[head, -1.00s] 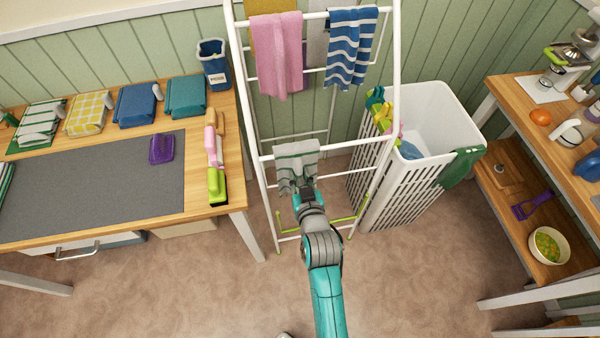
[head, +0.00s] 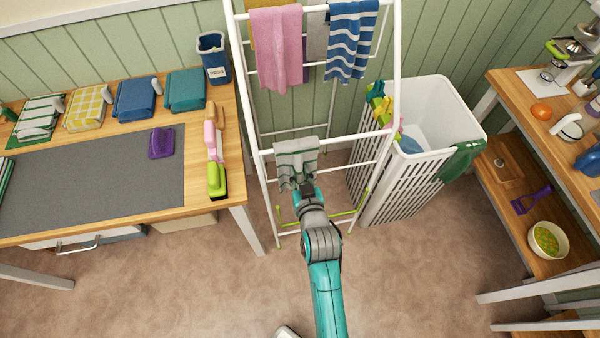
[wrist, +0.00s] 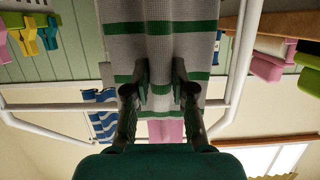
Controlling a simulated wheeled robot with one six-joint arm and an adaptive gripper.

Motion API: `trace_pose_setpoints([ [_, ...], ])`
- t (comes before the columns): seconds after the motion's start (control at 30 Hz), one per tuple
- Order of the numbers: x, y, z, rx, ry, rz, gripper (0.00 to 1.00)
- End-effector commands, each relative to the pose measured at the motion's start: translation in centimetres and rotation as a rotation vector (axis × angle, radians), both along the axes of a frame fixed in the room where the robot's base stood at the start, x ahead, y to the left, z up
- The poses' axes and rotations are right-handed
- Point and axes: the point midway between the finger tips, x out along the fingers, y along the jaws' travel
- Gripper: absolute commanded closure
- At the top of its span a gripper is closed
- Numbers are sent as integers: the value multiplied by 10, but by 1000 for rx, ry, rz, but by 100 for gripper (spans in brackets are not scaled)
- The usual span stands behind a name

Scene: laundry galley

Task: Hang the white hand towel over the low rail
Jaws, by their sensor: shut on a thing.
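The white hand towel (head: 296,150), greyish with green stripes, is at the low front rail (head: 350,139) of the white drying rack, toward its left side. Its upper part overlaps the rail in the head view; I cannot tell whether it rests on it. My gripper (head: 297,187) is just in front of and below the rail, shut on the towel's near part. In the wrist view, the towel (wrist: 160,55) fills the middle between and beyond the fingers of my gripper (wrist: 160,90). The towel's far side is hidden.
A pink towel (head: 277,45) and a blue striped towel (head: 351,40) hang on the upper rails. A white laundry basket (head: 440,110) stands close to the rack's right. A wooden table (head: 215,120) with folded cloths is at the left, a shelf unit (head: 520,100) at the right.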

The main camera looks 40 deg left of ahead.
Motion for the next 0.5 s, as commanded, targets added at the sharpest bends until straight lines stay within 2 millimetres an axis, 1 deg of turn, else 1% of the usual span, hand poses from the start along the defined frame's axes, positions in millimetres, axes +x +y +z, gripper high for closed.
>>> trace_pose_setpoints([
  [0.5, 0, 0, -5, 0, 0, 0, 100],
])
